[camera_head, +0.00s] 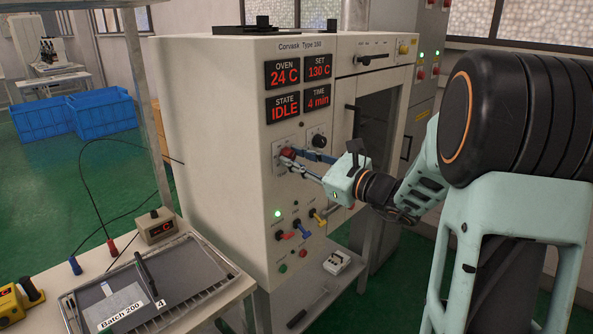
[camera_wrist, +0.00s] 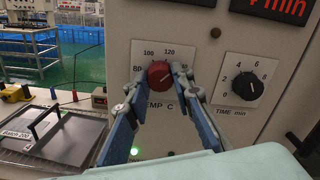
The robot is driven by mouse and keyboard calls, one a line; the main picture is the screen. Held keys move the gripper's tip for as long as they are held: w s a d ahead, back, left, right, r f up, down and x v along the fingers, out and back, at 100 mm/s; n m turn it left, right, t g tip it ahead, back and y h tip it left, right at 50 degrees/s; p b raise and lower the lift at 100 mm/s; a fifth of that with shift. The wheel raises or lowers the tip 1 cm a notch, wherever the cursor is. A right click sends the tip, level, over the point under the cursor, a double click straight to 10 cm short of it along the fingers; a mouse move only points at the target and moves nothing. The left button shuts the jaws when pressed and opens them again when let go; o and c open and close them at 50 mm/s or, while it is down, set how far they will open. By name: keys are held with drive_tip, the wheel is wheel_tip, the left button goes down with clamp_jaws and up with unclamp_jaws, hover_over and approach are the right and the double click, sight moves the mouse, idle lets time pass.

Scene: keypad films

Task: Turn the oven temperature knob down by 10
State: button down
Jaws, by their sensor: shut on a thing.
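The oven temperature knob (camera_wrist: 159,74) is red and sits on a white dial plate marked TEMP C, with 100 and 120 legible, on the oven's front panel. It also shows in the head view (camera_head: 287,154), partly covered by the fingers. My gripper (camera_wrist: 160,82) is shut on this knob, one blue-padded finger on each side; in the head view my gripper (camera_head: 286,158) reaches in from the right. The oven (camera_head: 210,130) displays read OVEN 24 C, SET (camera_head: 318,67) 130 C, STATE IDLE and TIME 4 min.
A black time knob (camera_wrist: 248,87) sits to the right of the temperature knob. Below are coloured switches (camera_head: 300,227) and a green lamp. The oven door (camera_head: 375,125) is at the right. A bench with a Batch 200 tray (camera_head: 195,296) stands at the left front.

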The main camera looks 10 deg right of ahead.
idle(0.4)
drive_tip(key=c, duration=1.7)
unclamp_jaws()
drive_tip(key=v, duration=1.2)
drive_tip(key=shift+f, duration=0.1)
